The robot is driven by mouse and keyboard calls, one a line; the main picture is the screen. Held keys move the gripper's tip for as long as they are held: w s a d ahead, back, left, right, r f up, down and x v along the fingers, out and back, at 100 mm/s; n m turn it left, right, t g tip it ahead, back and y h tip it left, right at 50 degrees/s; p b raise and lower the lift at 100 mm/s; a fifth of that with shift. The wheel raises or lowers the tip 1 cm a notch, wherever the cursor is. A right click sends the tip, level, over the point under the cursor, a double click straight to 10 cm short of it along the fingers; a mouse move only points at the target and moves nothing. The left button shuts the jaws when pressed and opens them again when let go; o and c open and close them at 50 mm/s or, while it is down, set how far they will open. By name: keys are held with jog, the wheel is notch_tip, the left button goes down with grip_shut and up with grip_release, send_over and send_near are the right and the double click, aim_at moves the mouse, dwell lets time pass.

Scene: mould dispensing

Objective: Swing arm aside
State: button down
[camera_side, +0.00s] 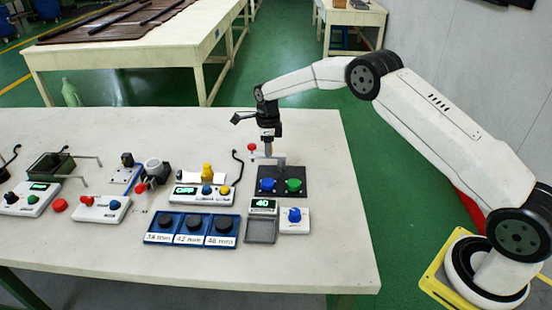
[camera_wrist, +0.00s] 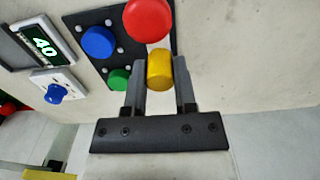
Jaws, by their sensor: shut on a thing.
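The swing arm (camera_side: 268,157) is a short grey bar on a post that rises from a dark plate (camera_side: 262,193). A red ball (camera_side: 251,147) sits at its left end in the side view. In the wrist view a large red ball (camera_wrist: 147,20) shows at the top, just beyond a yellow cylinder (camera_wrist: 159,72). My gripper (camera_side: 268,147) points down just above the swing arm. In the wrist view its two fingers (camera_wrist: 158,88) are shut on the yellow cylinder. The cylinder cannot be made out in the side view, and how it joins the arm is hidden.
The plate carries a blue button (camera_side: 268,184) and a green button (camera_side: 293,185). In front stand a display reading 40 (camera_side: 263,205) and a blue knob box (camera_side: 294,216). A blue tray (camera_side: 150,240) of dark moulds lies front left. The table's right part (camera_side: 340,225) is clear.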

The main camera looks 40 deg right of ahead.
jog(key=shift+c, duration=2)
grip_release()
jog(key=shift+r, duration=0.1)
jog(key=shift+r, duration=3.85)
jog(key=s+a+n+t, duration=0.1)
jog(key=s+a+n, duration=0.1)
jog(key=s+n, duration=1.1)
jog(key=s+a+r+n+t, duration=0.1)
jog(key=s+a+n, duration=0.1)
jog(key=s+n, duration=1.2)
jog(key=s, duration=0.5)
jog(key=shift+s+a+t, duration=0.25)
jog(key=shift+t, duration=0.05)
